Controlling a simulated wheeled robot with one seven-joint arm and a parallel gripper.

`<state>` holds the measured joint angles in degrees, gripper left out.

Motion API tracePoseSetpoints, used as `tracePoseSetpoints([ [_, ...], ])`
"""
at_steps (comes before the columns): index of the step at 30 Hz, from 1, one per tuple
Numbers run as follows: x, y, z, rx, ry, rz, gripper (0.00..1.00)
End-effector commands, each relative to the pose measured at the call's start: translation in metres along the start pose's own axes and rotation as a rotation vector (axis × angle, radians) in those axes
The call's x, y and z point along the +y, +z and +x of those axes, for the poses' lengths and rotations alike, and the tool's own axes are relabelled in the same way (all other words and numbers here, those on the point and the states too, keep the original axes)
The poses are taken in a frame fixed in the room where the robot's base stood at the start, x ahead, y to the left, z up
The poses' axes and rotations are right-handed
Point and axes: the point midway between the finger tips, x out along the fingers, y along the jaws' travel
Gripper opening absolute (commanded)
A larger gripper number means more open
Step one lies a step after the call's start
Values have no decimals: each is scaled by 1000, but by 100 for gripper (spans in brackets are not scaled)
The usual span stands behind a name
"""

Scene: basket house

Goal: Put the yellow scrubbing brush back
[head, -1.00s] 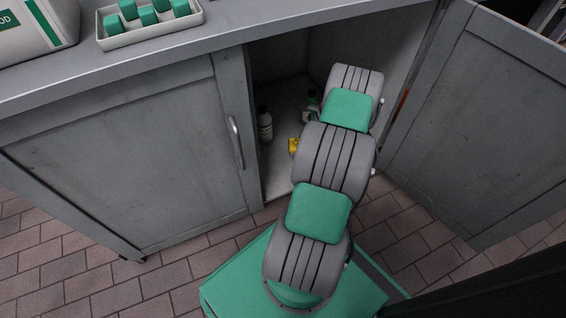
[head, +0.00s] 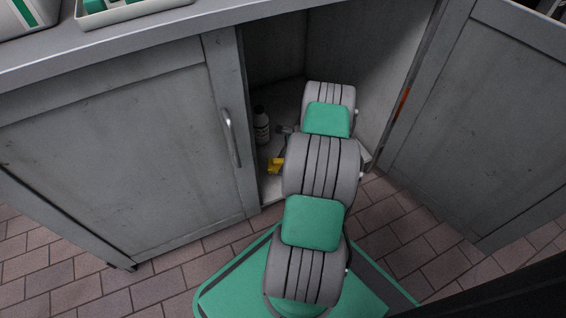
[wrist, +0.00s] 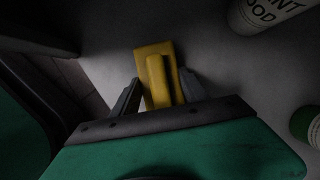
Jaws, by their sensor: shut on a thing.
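The yellow scrubbing brush (wrist: 158,65) sits between the two dark fingers of my gripper (wrist: 160,90) in the wrist view. The gripper is shut on it. The brush's far end extends past the fingertips over the pale cabinet floor; I cannot tell whether it touches the floor. In the head view, a small part of the yellow brush (head: 274,166) shows at the left of my arm, inside the open cabinet (head: 272,187) near its front edge. My arm hides much of the brush and gripper there.
A white bottle with dark lettering (wrist: 268,14) stands at upper right in the wrist view. A green-and-white item (wrist: 305,124) is at the right edge. The cabinet's left door (head: 130,150) is shut; its right door (head: 485,130) stands open. Bare floor shows around the brush.

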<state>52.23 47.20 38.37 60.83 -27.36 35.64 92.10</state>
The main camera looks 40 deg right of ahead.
Motion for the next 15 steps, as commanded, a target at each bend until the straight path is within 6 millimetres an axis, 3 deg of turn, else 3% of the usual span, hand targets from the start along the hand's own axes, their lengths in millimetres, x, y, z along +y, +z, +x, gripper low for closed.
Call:
tracePoseSetpoints([
  [8,0,0,0,0,0,0,73],
  [15,0,0,0,0,0,0,74],
])
